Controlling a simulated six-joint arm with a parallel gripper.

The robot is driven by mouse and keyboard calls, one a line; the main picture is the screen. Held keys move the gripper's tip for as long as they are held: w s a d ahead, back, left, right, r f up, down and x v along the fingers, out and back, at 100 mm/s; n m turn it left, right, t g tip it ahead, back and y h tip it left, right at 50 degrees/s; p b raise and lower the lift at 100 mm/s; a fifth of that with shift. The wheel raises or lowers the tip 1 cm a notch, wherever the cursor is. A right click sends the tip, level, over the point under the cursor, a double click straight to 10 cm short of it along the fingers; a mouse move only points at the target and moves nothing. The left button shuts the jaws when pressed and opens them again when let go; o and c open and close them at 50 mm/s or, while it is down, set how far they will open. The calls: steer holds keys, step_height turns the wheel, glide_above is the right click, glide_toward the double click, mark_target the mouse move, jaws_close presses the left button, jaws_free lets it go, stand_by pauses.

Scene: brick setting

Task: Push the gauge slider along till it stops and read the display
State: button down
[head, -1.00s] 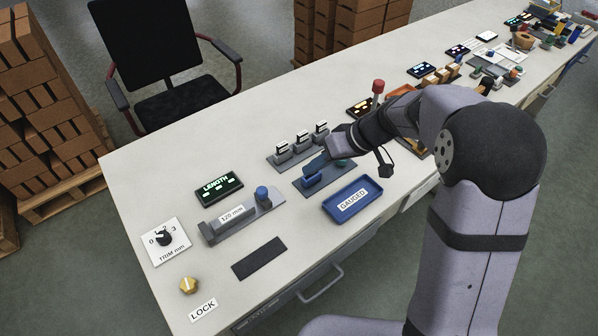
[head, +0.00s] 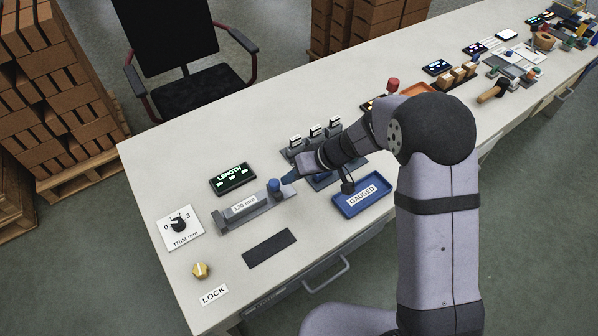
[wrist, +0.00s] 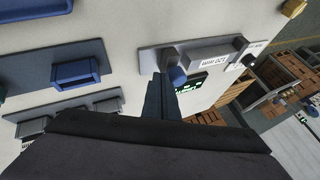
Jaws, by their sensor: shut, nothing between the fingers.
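The grey gauge (head: 232,215) carries a "120 mm" label and lies near the left end of the bench. Its slider has a dark blue round knob (head: 274,185) at the right end. The display (head: 233,178) behind it reads LENGTH over lit green marks too small to read. My gripper (head: 288,179) is shut and empty, its tips just right of the knob; contact is unclear. In the wrist view, my dark fingers (wrist: 163,98) point at the gauge, beside the blue knob (wrist: 178,76). The display (wrist: 188,85) is partly hidden there.
A blue GAUGED tray (head: 344,209) lies right of the gauge. Small grey stands (head: 314,135) are behind my arm. A trim dial (head: 179,223), brass knob (head: 201,270) and dark mat (head: 269,248) lie to the left and front. Bare bench surrounds them.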

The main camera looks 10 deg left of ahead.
mark_target(274, 189)
steer(key=shift+s+a, duration=0.1)
steer(key=shift+a, duration=0.05)
steer(key=s+a+b, duration=0.3)
steer(key=shift+f, duration=0.1)
steer(key=shift+s+a, duration=0.1)
steer(key=shift+s, duration=0.15)
stand_by(0.4)
steer(key=shift+w+d+b, duration=0.25)
steer(key=shift+d+b, duration=0.05)
steer(key=shift+d, duration=0.05)
steer(key=w+d, duration=0.1)
steer(key=w+d+b, duration=0.1)
steer(key=d, duration=0.1)
steer(key=shift+w+d, duration=0.1)
steer(key=w+v, duration=0.1)
steer(key=v, duration=0.9)
steer(key=shift+s+d+b, duration=0.2)
steer(key=shift+d+b, duration=0.05)
steer(key=shift+b, duration=0.15)
